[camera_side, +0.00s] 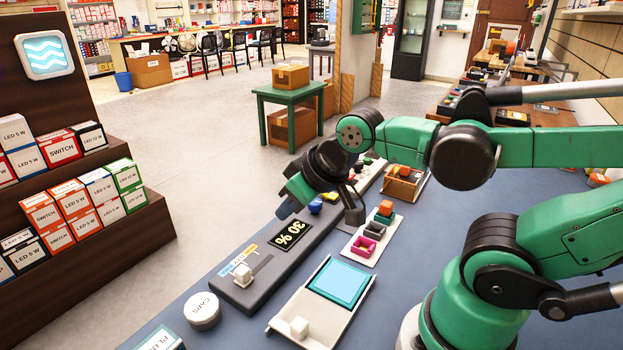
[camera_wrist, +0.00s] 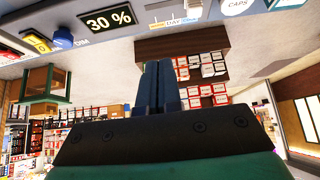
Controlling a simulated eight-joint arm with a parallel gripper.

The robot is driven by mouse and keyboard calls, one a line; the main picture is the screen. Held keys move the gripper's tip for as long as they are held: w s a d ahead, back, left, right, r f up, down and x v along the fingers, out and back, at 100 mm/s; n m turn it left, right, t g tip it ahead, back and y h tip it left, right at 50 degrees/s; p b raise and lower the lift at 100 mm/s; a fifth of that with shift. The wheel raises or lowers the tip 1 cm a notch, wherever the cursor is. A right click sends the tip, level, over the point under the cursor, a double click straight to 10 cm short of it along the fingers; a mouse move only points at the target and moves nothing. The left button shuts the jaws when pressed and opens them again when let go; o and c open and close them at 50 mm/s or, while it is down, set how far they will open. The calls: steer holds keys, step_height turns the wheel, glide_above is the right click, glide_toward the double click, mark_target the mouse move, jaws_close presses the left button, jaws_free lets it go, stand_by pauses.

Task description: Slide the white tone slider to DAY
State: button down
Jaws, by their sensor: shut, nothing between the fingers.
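The white tone slider (camera_side: 243,273) is a small white block on the long dark grey panel (camera_side: 262,287), near the lower-left end of its slot. A label strip (camera_side: 238,261) beside it runs from blue at that end to orange at the other. The wrist view shows DAY on the strip (camera_wrist: 173,23) between orange and blue. My gripper (camera_side: 285,208) is above the panel's far edge, up and right of the slider and apart from it. In the wrist view its dark blue fingers (camera_wrist: 159,75) are together and empty.
A black display (camera_side: 291,235) reading 30 % and a blue knob (camera_side: 315,206) lie farther along the panel. Box shelves (camera_side: 75,205) stand left across open floor.

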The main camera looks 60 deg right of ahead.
steer(key=c, duration=1)
jaws_free()
steer(key=o, duration=0.4)
steer(key=shift+w+a+g, duration=0.2)
steer(key=shift+w+g, duration=0.05)
steer(key=shift+g, duration=0.05)
steer(key=shift+c, duration=0.2)
steer(key=g, duration=0.6)
glide_above(242, 269)
step_height(242, 269, down, 4)
steer(key=shift+s+d+f, duration=0.1)
steer(key=shift+f, duration=0.15)
steer(key=shift+f+g, duration=0.3)
steer(key=shift+f, duration=2.85)
jaws_close()
